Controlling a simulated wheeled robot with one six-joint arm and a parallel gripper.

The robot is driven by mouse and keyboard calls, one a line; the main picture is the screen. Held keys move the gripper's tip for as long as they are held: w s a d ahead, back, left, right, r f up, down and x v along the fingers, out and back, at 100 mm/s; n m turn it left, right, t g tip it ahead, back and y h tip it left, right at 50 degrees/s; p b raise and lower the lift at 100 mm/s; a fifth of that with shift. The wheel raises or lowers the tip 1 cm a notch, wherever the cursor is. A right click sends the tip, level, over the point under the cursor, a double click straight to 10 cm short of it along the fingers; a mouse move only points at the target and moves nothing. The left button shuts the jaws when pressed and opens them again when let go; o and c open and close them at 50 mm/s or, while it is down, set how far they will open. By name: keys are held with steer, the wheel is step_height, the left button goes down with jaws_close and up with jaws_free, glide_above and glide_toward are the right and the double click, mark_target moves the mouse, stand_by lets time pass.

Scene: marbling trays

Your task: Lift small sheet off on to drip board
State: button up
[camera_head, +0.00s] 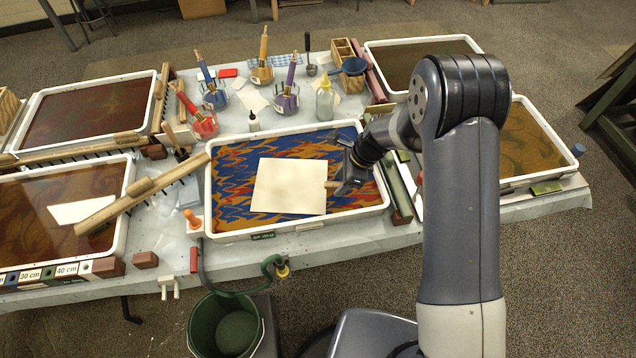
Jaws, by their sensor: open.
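A cream sheet (289,187) lies flat in the middle white-rimmed tray (225,234), on a surface marbled blue, red and orange. A small tan tab (331,185) shows at the sheet's right edge. My gripper (342,182) is open, low over the tray beside that edge and tab. I cannot tell whether it touches them, as the fingers are small and dark. A smaller white sheet (82,211) lies in the brown tray (121,236) at the left. I cannot pick out the drip board with certainty.
A comb-like wooden bar (140,193) lies across the left tray toward the middle one. Jars with tools, including a red one (204,125), and a bottle (325,102) stand behind the middle tray. A green bucket (227,325) stands below the table's front edge.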

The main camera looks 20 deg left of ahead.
steer(key=shift+a+f, duration=0.2)
steer(key=shift+f, duration=0.35)
steer(key=shift+c, duration=0.5)
jaws_close()
